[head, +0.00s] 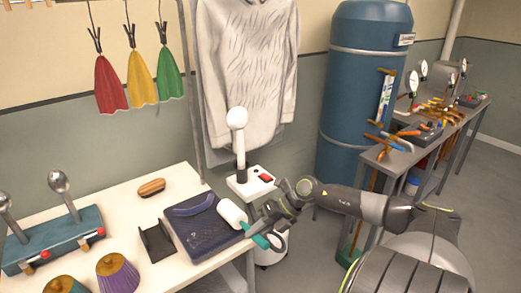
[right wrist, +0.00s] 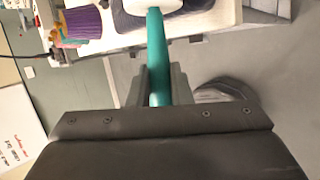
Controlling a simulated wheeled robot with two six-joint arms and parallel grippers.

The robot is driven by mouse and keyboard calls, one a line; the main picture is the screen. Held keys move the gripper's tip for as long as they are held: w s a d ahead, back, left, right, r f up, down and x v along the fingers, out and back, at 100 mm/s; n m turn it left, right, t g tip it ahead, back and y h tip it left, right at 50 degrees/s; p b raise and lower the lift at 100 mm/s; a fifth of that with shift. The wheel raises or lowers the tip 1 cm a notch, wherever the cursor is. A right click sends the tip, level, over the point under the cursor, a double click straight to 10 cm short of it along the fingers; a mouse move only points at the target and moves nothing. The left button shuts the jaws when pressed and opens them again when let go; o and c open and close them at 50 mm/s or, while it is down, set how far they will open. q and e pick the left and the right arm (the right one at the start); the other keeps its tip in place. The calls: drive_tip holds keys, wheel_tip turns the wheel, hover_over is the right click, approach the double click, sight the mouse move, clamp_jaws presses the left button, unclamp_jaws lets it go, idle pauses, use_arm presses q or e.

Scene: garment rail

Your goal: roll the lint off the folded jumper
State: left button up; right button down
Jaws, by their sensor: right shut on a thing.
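The folded jumper (head: 198,238) is dark navy and lies on the white table's right part, with a curved blue collar-like band at its far side. My right gripper (head: 264,230) is shut on the teal handle of the lint roller (head: 232,212). The roller's white head is over the jumper's right side; I cannot tell whether it touches. In the right wrist view the teal handle (right wrist: 157,60) runs between the fingers, with the white head (right wrist: 155,4) cut off at the top edge. Lint specks are too small to make out. My left gripper is not in view.
A dark open holder (head: 155,241) stands left of the jumper, and a brown brush (head: 151,187) lies behind it. Two purple and green shades (head: 117,275) and a teal stand (head: 55,240) fill the table's left. A white steamer (head: 250,182) stands behind the right edge.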

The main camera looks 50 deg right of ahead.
drive_tip(key=shift+w+a+b, duration=1.85)
drive_tip(key=shift+a+b, duration=0.35)
drive_tip(key=shift+a, duration=5.45)
drive_tip(key=s+d+p, duration=0.3)
drive_tip(key=s+d, duration=0.1)
drive_tip(key=d, duration=1.3)
drive_tip(key=shift+p, duration=0.4)
wheel_tip(320, 180, up, 7)
drive_tip(key=p, duration=0.5)
drive_tip(key=shift+p, duration=0.4)
